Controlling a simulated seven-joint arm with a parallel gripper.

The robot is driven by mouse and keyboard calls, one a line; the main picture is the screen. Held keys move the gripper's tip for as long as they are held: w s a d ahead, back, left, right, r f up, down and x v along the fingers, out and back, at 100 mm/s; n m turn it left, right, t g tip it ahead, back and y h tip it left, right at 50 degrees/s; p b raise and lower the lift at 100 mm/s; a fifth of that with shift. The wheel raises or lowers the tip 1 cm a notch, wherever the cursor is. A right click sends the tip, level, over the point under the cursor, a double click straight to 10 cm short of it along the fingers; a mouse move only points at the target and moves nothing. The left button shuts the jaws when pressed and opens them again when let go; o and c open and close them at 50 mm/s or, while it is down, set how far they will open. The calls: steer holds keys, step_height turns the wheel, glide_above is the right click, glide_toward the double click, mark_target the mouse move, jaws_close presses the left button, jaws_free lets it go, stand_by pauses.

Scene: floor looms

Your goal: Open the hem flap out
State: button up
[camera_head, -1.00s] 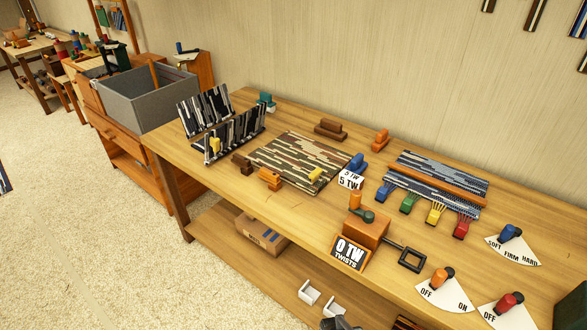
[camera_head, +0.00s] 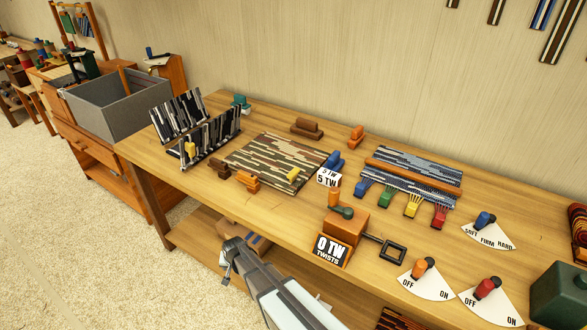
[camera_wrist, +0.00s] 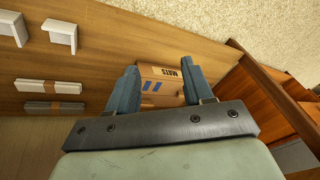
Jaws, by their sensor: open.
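A black-and-white striped woven piece (camera_head: 212,140) stands in two tilted panels at the table's left end, with a yellow tab (camera_head: 190,149) on its front panel. A brown, green and cream striped mat (camera_head: 270,160) lies flat to its right, with another yellow tab (camera_head: 293,174) on it. I cannot tell which of these has the hem flap. My gripper (camera_head: 228,262) is low in front of the table, by the lower shelf, away from both pieces. In the wrist view my gripper (camera_wrist: 160,88) is open and empty, its fingers pointing toward a cardboard box (camera_wrist: 161,84) marked MATS.
The wooden table (camera_head: 215,215) also carries a twist-counter box (camera_head: 346,222), a blue striped weave (camera_head: 415,170) with coloured clips, and dial knobs at right. Small brown and orange blocks flank the mat. A grey bin (camera_head: 118,105) stands left. White brackets (camera_wrist: 60,35) are on the lower shelf.

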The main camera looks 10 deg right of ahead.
steer(key=w+a+r+m+t+y, duration=0.1)
steer(key=w+a+r+t+y, duration=0.1)
steer(key=w+a+r, duration=0.7)
steer(key=w+a+r+m+t+y, duration=0.15)
steer(key=w+a+r, duration=0.45)
steer(key=r, duration=0.6)
steer(key=w+a+r+m+t+y, duration=0.1)
steer(key=w+r+t, duration=0.15)
steer(key=r, duration=1.15)
steer(key=w+a+r+m+t+y, duration=0.15)
steer(key=w+r, duration=0.25)
steer(key=r, duration=1.1)
steer(key=m+g+h, duration=0.2)
steer(key=g+h, duration=0.6)
steer(key=g, duration=0.3)
glide_above(293, 172)
step_height(293, 172, down, 3)
step_height(293, 172, down, 13)
steer(key=shift+w+d, duration=0.1)
steer(key=shift+c, duration=0.4)
